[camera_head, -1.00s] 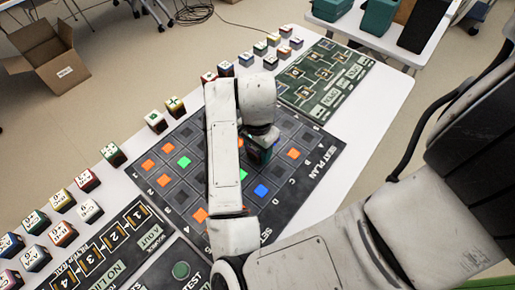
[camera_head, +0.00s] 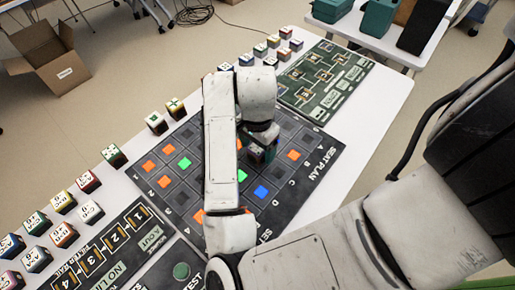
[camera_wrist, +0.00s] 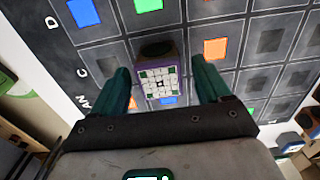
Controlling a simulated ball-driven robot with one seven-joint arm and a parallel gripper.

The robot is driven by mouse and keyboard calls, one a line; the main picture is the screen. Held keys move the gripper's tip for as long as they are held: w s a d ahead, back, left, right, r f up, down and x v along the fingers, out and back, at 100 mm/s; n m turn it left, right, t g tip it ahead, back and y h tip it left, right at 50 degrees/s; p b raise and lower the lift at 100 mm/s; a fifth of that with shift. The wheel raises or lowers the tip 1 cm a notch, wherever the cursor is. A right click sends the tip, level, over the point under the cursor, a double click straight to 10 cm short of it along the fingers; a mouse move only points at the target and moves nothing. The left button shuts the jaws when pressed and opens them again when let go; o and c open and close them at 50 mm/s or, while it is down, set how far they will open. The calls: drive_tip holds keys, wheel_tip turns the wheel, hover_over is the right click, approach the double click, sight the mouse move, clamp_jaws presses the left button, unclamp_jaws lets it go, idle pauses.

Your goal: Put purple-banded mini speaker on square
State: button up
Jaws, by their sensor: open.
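The purple-banded mini speaker (camera_wrist: 160,85) is a small cube with a white-and-green patterned face, seen in the wrist view over the dark seat-plan board (camera_wrist: 110,25). In the head view my gripper (camera_head: 264,153) is low over the board's right part, and my arm hides the speaker. The board (camera_head: 318,165) has dark squares, some lit orange, green or blue.
Several other patterned cubes stand along the table's far-left edge, including a green-marked one (camera_head: 114,156). A green board (camera_head: 325,80) lies at the back right and a black numbered board (camera_head: 112,243) at the front left. The white table (camera_head: 345,200) is bare on the right.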

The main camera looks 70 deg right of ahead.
wheel_tip(320, 180, up, 10)
drive_tip(key=p, duration=0.3)
